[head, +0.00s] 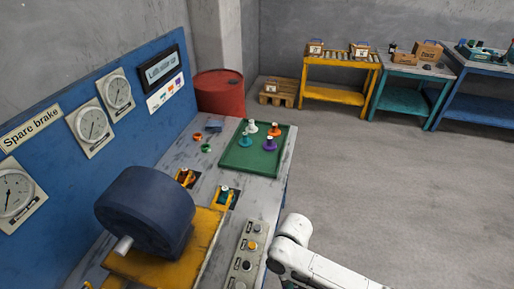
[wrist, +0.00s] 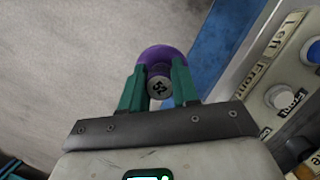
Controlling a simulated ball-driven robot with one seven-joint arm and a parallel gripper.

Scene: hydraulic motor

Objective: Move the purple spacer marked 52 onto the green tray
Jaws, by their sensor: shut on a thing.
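In the wrist view the purple spacer (wrist: 163,58) sits between the teal fingers of my gripper (wrist: 158,84), with its grey end face marked 52 turned to the camera. The gripper is shut on it. Pale floor shows beyond the spacer. In the head view the green tray (head: 237,158) lies at the far end of the workbench. It holds a white, an orange, a teal and a purple piece (head: 269,145). In the head view my white arm is at the lower right, and the held spacer cannot be made out there.
A dark blue motor (head: 146,212) on a yellow base stands on the bench. A control box (head: 246,258) with knobs runs along the bench's right edge, and shows in the wrist view at right. Small pieces (head: 206,148) lie left of the tray. A red barrel (head: 219,93) stands behind.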

